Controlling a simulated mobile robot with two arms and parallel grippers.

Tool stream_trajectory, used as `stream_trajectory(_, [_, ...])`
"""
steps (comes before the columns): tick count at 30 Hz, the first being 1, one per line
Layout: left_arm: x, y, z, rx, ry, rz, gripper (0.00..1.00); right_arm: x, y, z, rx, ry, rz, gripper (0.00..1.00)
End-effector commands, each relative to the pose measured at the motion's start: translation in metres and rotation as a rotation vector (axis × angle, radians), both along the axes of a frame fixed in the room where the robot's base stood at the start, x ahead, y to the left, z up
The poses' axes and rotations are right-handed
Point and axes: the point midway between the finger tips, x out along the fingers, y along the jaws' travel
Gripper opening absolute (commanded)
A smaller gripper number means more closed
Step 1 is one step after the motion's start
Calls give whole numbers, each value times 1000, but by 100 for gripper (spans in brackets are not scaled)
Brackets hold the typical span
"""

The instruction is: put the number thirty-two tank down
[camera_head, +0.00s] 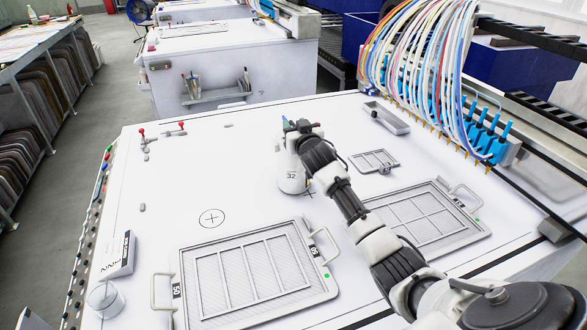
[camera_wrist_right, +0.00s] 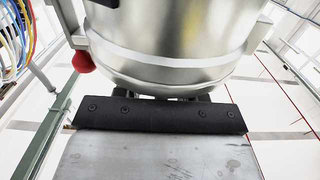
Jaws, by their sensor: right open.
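The number thirty-two tank (camera_head: 291,178) is a pale cylinder with a "32" label, upright at the middle of the white table. Its base looks to be on the tabletop, beside a small cross mark. My right gripper (camera_head: 303,127) is open at the tank's upper part, and my right arm hides some of the tank's right side. In the right wrist view the shiny metal tank (camera_wrist_right: 175,50) fills the upper middle, close against the dark bar of my gripper; the fingertips are hidden there. My left gripper is not in view.
A circled cross mark (camera_head: 211,217) lies on bare table to the left. Framed screens (camera_head: 186,262) and (camera_head: 478,236) lie in front and right. A small tray (camera_head: 387,118), a glass (camera_head: 104,298) and hoses on a nozzle gantry (camera_head: 420,60) stand around.

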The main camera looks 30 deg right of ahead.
Motion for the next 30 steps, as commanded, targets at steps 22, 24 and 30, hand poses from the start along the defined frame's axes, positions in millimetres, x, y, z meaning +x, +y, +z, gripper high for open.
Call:
stream_trajectory(22, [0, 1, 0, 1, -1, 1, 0, 0, 0, -1, 0, 1, 0, 0])
stream_trajectory(24, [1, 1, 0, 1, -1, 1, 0, 0, 0, -1, 0, 1, 0, 0])
stream_trajectory(30, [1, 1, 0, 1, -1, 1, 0, 0, 0, -1, 0, 1, 0, 0])
